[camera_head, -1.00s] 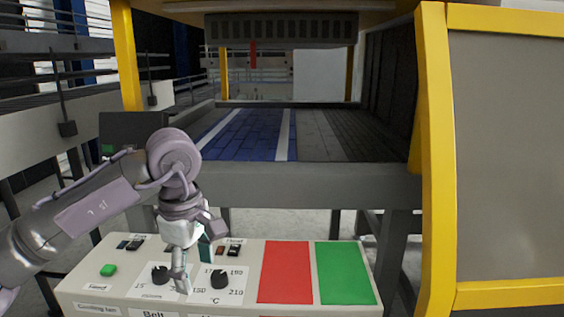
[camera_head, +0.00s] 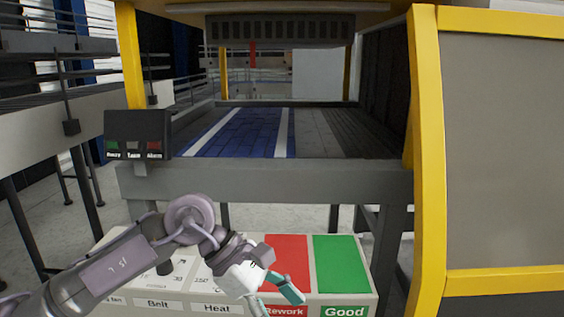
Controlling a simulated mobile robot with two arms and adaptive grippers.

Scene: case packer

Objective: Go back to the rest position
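My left gripper (camera_head: 274,299) hangs over the front of the control panel (camera_head: 364,298), in front of the red Rework pad (camera_head: 287,250). Its two fingers are spread apart with nothing visible between them, and the lower finger runs off the bottom edge of the view. My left arm crosses the panel's left part and hides the buttons and much of the dials there. The green Good pad (camera_head: 341,262) is uncovered, right of the gripper. My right gripper is not in view.
A conveyor with a blue belt (camera_head: 238,135) lies behind the panel, under a yellow-framed machine (camera_head: 424,160).

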